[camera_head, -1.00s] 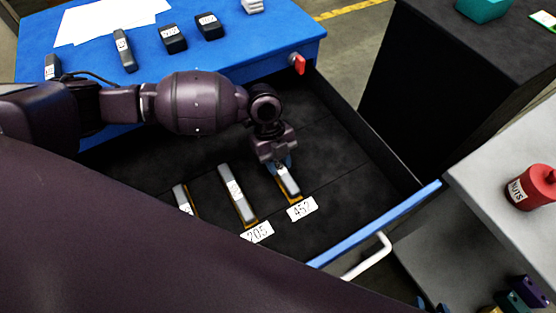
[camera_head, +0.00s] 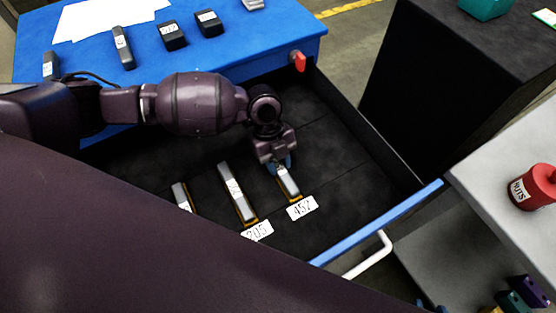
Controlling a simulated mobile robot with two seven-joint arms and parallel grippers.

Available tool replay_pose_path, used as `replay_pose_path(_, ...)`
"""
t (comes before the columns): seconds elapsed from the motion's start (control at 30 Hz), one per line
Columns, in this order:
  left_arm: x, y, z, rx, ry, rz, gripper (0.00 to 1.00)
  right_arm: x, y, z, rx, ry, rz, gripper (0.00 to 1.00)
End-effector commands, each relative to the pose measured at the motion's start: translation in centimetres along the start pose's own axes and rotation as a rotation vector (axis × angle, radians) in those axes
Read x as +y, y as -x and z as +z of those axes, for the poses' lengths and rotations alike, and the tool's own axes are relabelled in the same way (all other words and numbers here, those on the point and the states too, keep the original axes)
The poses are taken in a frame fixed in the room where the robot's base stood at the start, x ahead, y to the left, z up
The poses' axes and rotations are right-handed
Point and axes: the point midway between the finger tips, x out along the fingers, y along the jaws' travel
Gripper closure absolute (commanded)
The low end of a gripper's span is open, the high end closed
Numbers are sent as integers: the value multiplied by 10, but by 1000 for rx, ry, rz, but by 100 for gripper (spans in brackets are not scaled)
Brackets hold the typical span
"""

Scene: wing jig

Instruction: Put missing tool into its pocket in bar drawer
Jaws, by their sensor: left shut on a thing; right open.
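The open bar drawer (camera_head: 335,195) has a dark lining and a blue front edge. Three grey bars with yellow-edged pockets lie in it: a left bar (camera_head: 181,194), a middle bar (camera_head: 240,202) by the label 205 (camera_head: 258,232), and a right bar (camera_head: 289,184) by the label 452 (camera_head: 302,208). My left gripper (camera_head: 280,168) points down over the right bar and is shut on its far end. The bar lies in or just over the pocket by label 452; I cannot tell if it is fully seated. My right gripper is not in view.
A blue table top (camera_head: 80,55) behind the drawer carries white paper (camera_head: 105,18), several dark blocks and a grey bar (camera_head: 122,48). A red piece (camera_head: 298,61) sits at its corner. A grey surface at right holds a red canister (camera_head: 533,188). A white handle (camera_head: 370,255) juts from the drawer front.

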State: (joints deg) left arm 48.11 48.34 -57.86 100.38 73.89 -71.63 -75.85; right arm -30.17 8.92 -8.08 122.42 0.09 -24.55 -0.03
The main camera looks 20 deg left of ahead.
Motion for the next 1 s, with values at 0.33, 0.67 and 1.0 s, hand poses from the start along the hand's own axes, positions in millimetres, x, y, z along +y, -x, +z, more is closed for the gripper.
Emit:
replay_pose_path(0.33, 0, 1, 0, 0, -1, -1, 41, 0, 0, 0, 1, 1, 0, 59)
replay_pose_path(0.67, 0, 4, 0, -2, 0, -1, 41, 0, 0, -4, 7, 1, 0, 59)
replay_pose_path(1.0, -1, 65, -1, -4, -2, -5, 41, 2, 5, -19, 34, 1, 2, 59)
